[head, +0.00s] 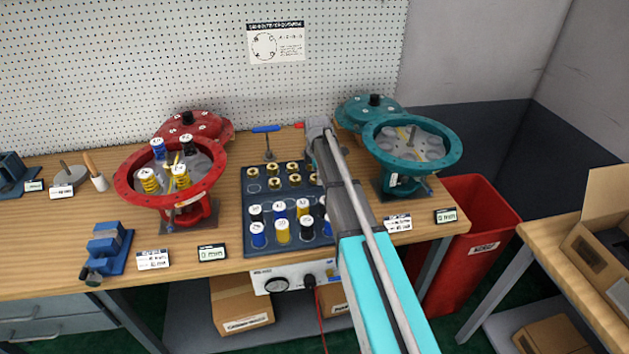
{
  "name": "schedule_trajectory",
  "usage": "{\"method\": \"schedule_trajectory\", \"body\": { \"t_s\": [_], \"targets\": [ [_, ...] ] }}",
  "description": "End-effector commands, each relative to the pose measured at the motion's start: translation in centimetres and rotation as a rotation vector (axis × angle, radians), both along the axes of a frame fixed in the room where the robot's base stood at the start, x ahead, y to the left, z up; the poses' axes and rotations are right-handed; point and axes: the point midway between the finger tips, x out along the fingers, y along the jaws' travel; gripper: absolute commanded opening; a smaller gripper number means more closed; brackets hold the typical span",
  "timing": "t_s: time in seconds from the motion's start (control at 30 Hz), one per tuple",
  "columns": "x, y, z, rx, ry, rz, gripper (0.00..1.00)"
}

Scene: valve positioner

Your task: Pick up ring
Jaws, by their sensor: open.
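Several small brass rings (274,182) with dark centres sit in rows on the back part of a dark tray (247,229). One spot at the left of the second row shows only a pale outline. The task does not say which ring, and I cannot tell one as special. My arm reaches up from the bottom right, across the tray's right side, and hides part of the right-hand column. My gripper's fingers do not show; only arm links are in view. I see no ring being held.
Blue, black and yellow springs (282,231) fill the tray's front. A red actuator housing (122,186) holding springs stands left; an open teal housing (455,150) stands right. A blue-handled tool (266,129) stands behind the tray. A blue vise (108,246) is front left.

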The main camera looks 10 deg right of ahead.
Motion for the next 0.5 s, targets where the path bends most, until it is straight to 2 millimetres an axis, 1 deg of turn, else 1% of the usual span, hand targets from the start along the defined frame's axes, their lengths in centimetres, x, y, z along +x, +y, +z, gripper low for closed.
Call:
{"method": "schedule_trajectory", "body": {
  "t_s": [0.33,0.47,0.5],
  "targets": [
    [0.0,-0.02,0.01,0.0,0.0,0.0,0.94],
    [0.0,-0.02,0.01,0.0,0.0,0.0,0.7],
    [0.0,-0.02,0.01,0.0,0.0,0.0,0.62]
  ]
}}
